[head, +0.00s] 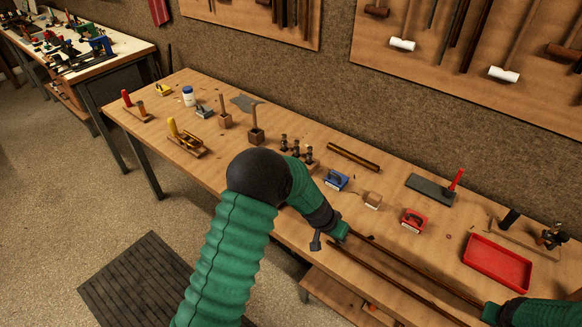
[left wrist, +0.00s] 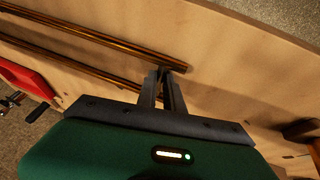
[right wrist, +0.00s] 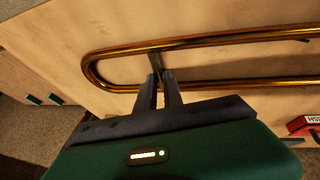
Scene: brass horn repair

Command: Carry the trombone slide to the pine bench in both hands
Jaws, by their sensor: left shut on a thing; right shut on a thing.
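The trombone slide (head: 400,260) is two long parallel brass tubes lying along the front part of the pine bench (head: 440,245) in the head view. My left gripper (head: 340,232) is shut on its left end; the left wrist view shows the closed fingers (left wrist: 164,72) near the tube ends (left wrist: 180,66). My right gripper (head: 489,308) is at the right part. In the right wrist view its fingers (right wrist: 158,75) are shut at the near tube, close to the rounded bend (right wrist: 88,72). The slide is over the bench top; whether it touches the wood I cannot tell.
A red tray (head: 497,264), a red block tool (head: 413,220) and a blue one (head: 336,181) stand behind the slide. A grey slab (head: 430,190) lies near the wall. Several tools crowd the bench's left end. A dark floor mat (head: 135,275) lies at lower left.

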